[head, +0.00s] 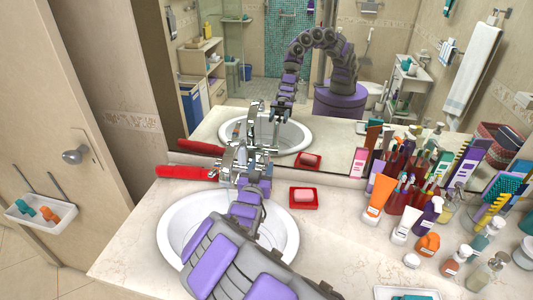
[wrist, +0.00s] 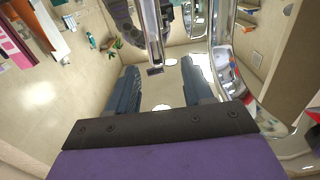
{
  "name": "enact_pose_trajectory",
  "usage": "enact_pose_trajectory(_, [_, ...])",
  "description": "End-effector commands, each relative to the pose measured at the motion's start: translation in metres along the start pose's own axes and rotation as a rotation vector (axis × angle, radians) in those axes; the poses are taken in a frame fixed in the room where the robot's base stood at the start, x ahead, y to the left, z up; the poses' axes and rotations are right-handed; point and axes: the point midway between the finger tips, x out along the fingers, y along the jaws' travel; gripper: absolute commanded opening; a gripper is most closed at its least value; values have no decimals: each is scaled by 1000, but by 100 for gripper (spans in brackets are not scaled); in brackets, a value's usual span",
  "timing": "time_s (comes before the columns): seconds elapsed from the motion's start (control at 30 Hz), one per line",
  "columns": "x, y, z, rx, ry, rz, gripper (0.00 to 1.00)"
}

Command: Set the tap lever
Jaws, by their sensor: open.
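The chrome tap (head: 228,163) stands at the back rim of the white sink (head: 177,232). My gripper (head: 246,160) is at the tap, reached over the sink from the front, and partly hides it. The lever is hard to tell from the fingers in the head view. In the wrist view my gripper (wrist: 160,92) is open, with two dark fingers apart and nothing clearly between them. Chrome tap parts (wrist: 226,50) rise just right of the fingers, and a thin chrome bar (wrist: 154,30) shows beyond their tips. I cannot tell whether a finger touches the tap.
A red soap dish (head: 304,205) sits right of the sink. A red object (head: 185,172) lies at the back left. Several bottles and tubes, such as an orange tube (head: 379,196), crowd the right counter. The mirror (head: 345,130) stands close behind the tap.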

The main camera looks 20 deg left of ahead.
Motion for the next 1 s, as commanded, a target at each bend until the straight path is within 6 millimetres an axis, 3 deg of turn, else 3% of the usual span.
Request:
enact_pose_trajectory(0.2, [36, 4, 1, 5, -2, 3, 51])
enact_pose_trajectory(0.5, [74, 1, 1, 6, -1, 1, 51])
enact_pose_trajectory(0.7, [87, 0, 0, 1, -1, 1, 51])
enact_pose_trajectory(1.0, [89, 0, 0, 1, 0, 0, 51])
